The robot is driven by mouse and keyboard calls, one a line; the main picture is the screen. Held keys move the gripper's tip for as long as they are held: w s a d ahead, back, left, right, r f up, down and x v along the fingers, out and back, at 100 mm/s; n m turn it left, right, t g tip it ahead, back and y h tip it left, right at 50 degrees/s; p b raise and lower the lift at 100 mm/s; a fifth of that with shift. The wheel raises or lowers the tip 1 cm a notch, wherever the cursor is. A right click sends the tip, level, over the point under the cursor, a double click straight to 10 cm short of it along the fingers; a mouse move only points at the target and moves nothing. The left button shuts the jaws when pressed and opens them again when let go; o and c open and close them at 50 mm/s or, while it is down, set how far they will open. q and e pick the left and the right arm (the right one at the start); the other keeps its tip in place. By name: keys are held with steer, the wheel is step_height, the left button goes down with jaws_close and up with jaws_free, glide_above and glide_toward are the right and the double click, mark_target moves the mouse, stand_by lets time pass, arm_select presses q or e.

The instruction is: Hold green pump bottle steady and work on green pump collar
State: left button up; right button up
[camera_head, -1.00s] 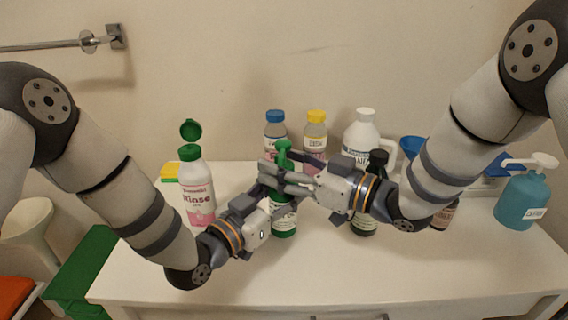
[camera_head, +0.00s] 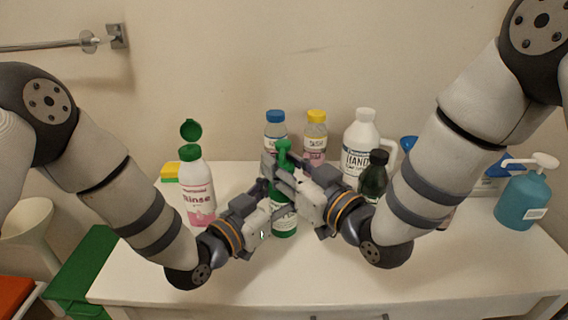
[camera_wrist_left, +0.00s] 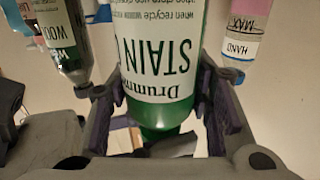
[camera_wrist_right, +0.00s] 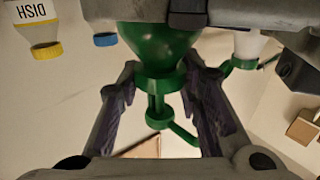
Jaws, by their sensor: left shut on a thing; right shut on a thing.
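The green pump bottle (camera_head: 284,224) stands upright on the white table. Its label reads "STAIN" in the left wrist view (camera_wrist_left: 160,60). My left gripper (camera_wrist_left: 158,112) is shut on the bottle's body, one finger on each side. My right gripper (camera_wrist_right: 160,92) is shut at the green pump collar (camera_wrist_right: 160,82), just above the bottle's shoulder. The pump head (camera_head: 283,149) sticks up above my right gripper. The grippers hide much of the bottle's middle and the collar in the head view.
A Rinse bottle (camera_head: 198,190) with an open green cap stands left. Blue-capped (camera_head: 275,124) and yellow-capped (camera_head: 316,126) bottles stand behind. A white jug (camera_head: 359,145), a dark bottle (camera_head: 374,176) and a teal pump bottle (camera_head: 522,202) are right. The table's front is clear.

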steer(key=m+t+h, duration=0.1)
steer(key=m+h, duration=0.1)
steer(key=m+t+h, duration=0.1)
steer(key=m+h, duration=0.1)
steer(key=h, duration=0.1)
steer(key=shift+a+r+t+h, duration=0.1)
steer(key=shift+a+t+h, duration=0.05)
steer(key=shift+t+h, duration=0.2)
steer(key=shift+m+t+h, duration=0.35)
steer(key=shift+m+h, duration=0.65)
steer(key=shift+h, duration=0.65)
steer(key=o, duration=1.2)
step_height(320, 180, up, 10)
